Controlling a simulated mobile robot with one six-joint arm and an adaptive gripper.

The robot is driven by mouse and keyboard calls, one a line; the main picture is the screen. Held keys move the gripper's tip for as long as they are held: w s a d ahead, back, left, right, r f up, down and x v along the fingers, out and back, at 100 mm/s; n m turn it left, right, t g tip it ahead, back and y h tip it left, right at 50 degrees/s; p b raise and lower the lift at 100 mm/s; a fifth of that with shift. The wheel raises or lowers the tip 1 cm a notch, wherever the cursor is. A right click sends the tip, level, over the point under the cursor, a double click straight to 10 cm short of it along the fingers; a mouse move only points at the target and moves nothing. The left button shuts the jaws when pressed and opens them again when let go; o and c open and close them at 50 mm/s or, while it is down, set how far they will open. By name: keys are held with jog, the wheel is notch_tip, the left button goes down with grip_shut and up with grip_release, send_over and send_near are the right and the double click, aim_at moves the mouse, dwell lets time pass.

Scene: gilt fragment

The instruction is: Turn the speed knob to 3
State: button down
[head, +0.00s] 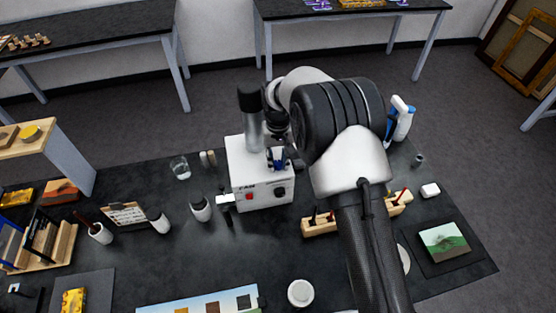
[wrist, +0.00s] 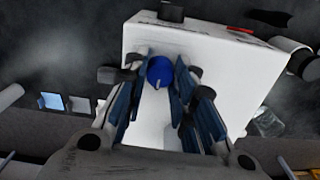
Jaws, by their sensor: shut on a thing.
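A white box-shaped machine (head: 258,172) stands on the dark bench in the head view. Its top fills the middle of the wrist view (wrist: 225,65). A round blue knob (wrist: 160,70) with a pale pointer line sits on that top. My gripper (head: 277,157) comes down over the machine, and its blue-padded fingers are shut on the blue knob, one on each side. A black knob (head: 280,191) and a red switch (head: 249,196) are on the front face. I cannot read any scale numbers, and no label tells me which knob sets speed.
A dark upright cylinder (head: 250,115) rises from the machine's rear, close to my arm. A spray bottle (head: 400,118) stands behind my arm. A wooden rack (head: 320,226) and a white jar (head: 300,293) are in front. A glass (head: 180,168) stands left.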

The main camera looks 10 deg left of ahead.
jog(key=m, duration=0.4)
jog(key=shift+m, duration=0.3)
jog(key=m, duration=0.4)
jog(key=shift+m, duration=0.3)
jog(key=m, duration=0.4)
jog(key=shift+m, duration=1.9)
jog(key=c, duration=1.3)
grip_release()
